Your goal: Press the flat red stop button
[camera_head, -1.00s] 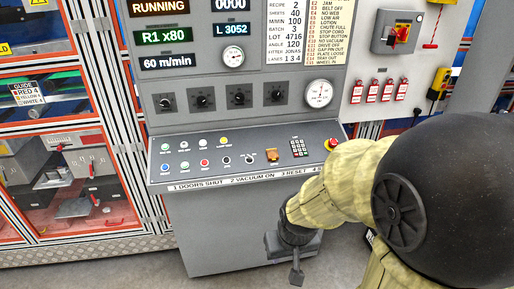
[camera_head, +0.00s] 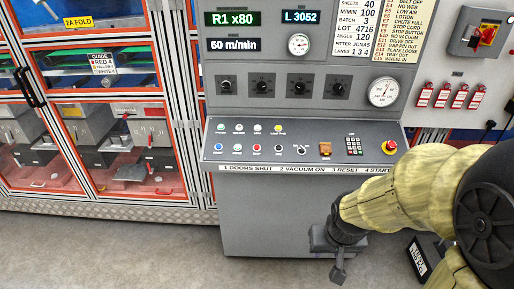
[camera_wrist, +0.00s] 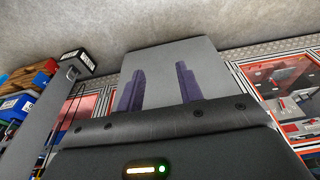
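A small flat red button (camera_head: 257,147) sits in the lower row of the sloped grey console, between a green and a dark button. A separate, larger red mushroom button (camera_head: 389,147) on a yellow base is at the console's right end. My gripper (camera_head: 338,272) hangs low in front of the cabinet, below and to the right of the flat button, touching no button. In the wrist view its two purple fingers (camera_wrist: 159,84) are well apart with nothing between them, over the plain grey cabinet face. The buttons are not visible in the wrist view.
The console (camera_head: 300,155) carries several other small buttons, a keypad (camera_head: 354,144) and an orange switch (camera_head: 325,149). A dark box (camera_head: 427,258) with a white label stands on the floor at right. Glazed red-framed machine bays (camera_head: 130,150) are at left. Floor at front left is clear.

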